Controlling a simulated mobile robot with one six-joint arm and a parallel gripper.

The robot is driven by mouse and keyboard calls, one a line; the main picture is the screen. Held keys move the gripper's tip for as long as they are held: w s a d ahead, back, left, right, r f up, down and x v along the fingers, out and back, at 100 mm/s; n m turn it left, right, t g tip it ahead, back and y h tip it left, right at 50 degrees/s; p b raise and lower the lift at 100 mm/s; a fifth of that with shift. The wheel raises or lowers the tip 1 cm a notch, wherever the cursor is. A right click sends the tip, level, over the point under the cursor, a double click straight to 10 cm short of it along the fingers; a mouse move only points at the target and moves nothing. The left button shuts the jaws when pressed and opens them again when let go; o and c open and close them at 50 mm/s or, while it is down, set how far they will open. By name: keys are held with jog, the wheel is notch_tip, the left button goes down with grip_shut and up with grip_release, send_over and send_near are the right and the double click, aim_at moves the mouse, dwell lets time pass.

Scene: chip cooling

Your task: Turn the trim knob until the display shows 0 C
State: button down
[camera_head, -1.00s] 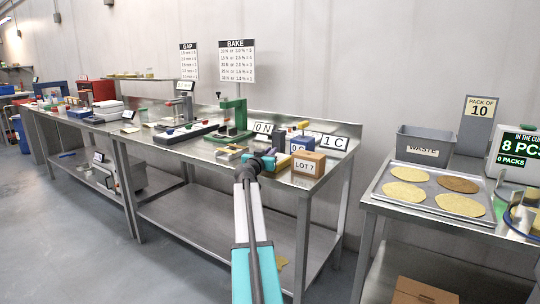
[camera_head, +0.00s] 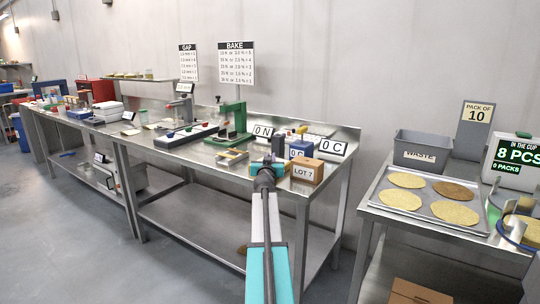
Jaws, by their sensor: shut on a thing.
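The large display (camera_head: 333,147) at the right end of the middle bench reads 0 C. A smaller label on the front of the blue block (camera_head: 301,149) seems to read 0 C, partly covered. My gripper (camera_head: 269,166) is at the bench's front edge, just left of the LOT 7 box. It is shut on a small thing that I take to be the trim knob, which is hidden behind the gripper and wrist. The knob's angle cannot be seen.
The cardboard LOT 7 box (camera_head: 307,171) stands close to the right of my gripper. A 0 N sign (camera_head: 263,131) and a green press (camera_head: 233,122) stand behind and to the left. A tray of chips (camera_head: 436,185) and a grey waste bin (camera_head: 424,150) are on the right table.

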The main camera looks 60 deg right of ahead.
dwell(0.5)
jog(key=c, duration=1.8)
grip_release()
jog(key=shift+o, duration=0.2)
jog(key=shift+a, duration=0.1)
jog(key=b+v, duration=0.1)
jog(key=v, duration=1.2)
jog(key=shift+s+a, duration=0.15)
jog(key=shift+s, duration=0.2)
jog(key=shift+t, duration=0.3)
